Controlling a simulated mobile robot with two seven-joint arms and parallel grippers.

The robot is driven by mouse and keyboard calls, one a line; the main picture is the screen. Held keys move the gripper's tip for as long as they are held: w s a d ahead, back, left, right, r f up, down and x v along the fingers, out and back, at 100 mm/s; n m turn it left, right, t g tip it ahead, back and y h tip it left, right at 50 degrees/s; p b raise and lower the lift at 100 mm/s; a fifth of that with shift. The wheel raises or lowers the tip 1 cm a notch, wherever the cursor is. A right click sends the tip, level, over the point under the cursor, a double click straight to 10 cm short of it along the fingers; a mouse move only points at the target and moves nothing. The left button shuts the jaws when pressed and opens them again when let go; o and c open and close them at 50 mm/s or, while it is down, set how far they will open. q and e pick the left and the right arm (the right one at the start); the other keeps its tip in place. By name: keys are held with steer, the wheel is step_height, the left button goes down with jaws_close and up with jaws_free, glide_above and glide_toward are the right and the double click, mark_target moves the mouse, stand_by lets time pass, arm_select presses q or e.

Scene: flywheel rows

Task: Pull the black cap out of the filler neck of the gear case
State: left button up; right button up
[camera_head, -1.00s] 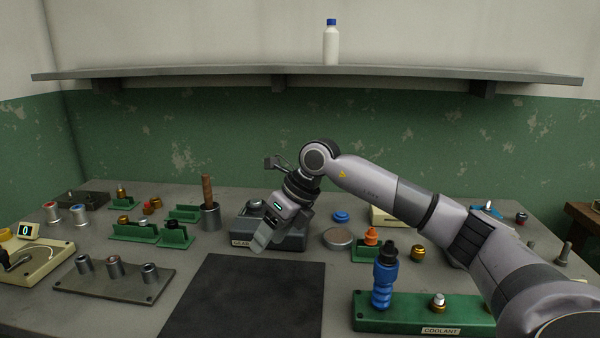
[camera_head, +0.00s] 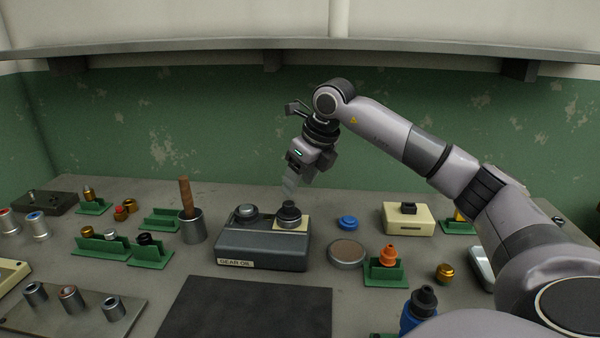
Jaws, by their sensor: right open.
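The gear case (camera_head: 262,257) is a dark grey box with a "GEAR OIL" label, standing on the bench behind the dark mat. The black cap (camera_head: 289,212) sits upright at the right of its top, above a cream plate (camera_head: 292,224). The neck under the cap is mostly hidden. A grey round lid (camera_head: 246,212) is on the left of the case top. My right gripper (camera_head: 290,185) is open, tilted, its fingers pointing down just above the cap in the picture. I cannot tell the exact gap. Nothing shows between the fingers. My left gripper is out of view.
A metal cup (camera_head: 193,227) with a wooden handle stands close left of the case. A round tin (camera_head: 346,254), a blue cap (camera_head: 348,222) and an orange-capped part in a green holder (camera_head: 384,270) are to the right. The dark mat (camera_head: 247,309) in front is bare.

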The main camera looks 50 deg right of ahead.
mark_target(288, 202)
steer(key=shift+x, duration=3.5)
steer(key=shift+c, duration=0.2)
jaws_close()
steer(key=shift+r+p, duration=0.75)
steer(key=shift+p, duration=0.15)
steer(key=shift+r+p, duration=1.25)
steer(key=shift+r, duration=0.2)
